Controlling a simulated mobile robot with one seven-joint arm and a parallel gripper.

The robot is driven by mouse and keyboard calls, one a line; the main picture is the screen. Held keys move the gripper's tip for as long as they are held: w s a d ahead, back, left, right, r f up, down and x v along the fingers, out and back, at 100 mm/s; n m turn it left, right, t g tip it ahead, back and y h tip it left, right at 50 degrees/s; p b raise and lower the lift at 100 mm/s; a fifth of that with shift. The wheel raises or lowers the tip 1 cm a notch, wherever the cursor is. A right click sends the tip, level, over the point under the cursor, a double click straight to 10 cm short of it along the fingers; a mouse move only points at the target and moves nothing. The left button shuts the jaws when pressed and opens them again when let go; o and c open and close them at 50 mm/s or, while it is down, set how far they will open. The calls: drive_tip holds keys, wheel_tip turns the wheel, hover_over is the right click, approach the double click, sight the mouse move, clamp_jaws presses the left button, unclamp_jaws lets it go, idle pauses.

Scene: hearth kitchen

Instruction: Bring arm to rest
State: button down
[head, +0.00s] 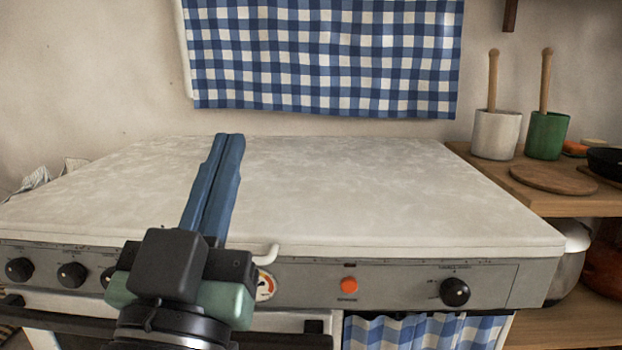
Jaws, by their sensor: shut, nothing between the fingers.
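My gripper (229,140) has two long blue fingers that lie side by side, shut with nothing between them. It reaches up from the lower left of the head view, over the front part of the pale stove top (350,190). The fingers point away from me toward the wall. I cannot tell whether the fingertips touch the stove top or hover above it. My wrist hides part of the stove's front panel (400,284).
The stove top is bare. Black knobs (455,292) and an orange button (348,285) sit on the front panel. At right, a wooden shelf (570,205) holds a white pot (496,135), a green pot (546,136) and a round board (553,179). A checked cloth (325,60) hangs behind.

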drive_tip(key=s+d+r+n+t+y+p, duration=0.1)
drive_tip(key=s+d+r+t+p, duration=0.2)
drive_tip(key=r, duration=0.5)
drive_tip(key=s+d+r+y+p, duration=0.1)
drive_tip(key=s+d+r, duration=0.3)
drive_tip(key=r, duration=0.5)
wheel_tip(320, 180, up, 36)
drive_tip(key=w+p, duration=0.1)
drive_tip(key=p, duration=3.6)
drive_tip(key=shift+w+d, duration=0.15)
drive_tip(key=shift+w, duration=0.05)
drive_tip(key=shift+f, duration=0.1)
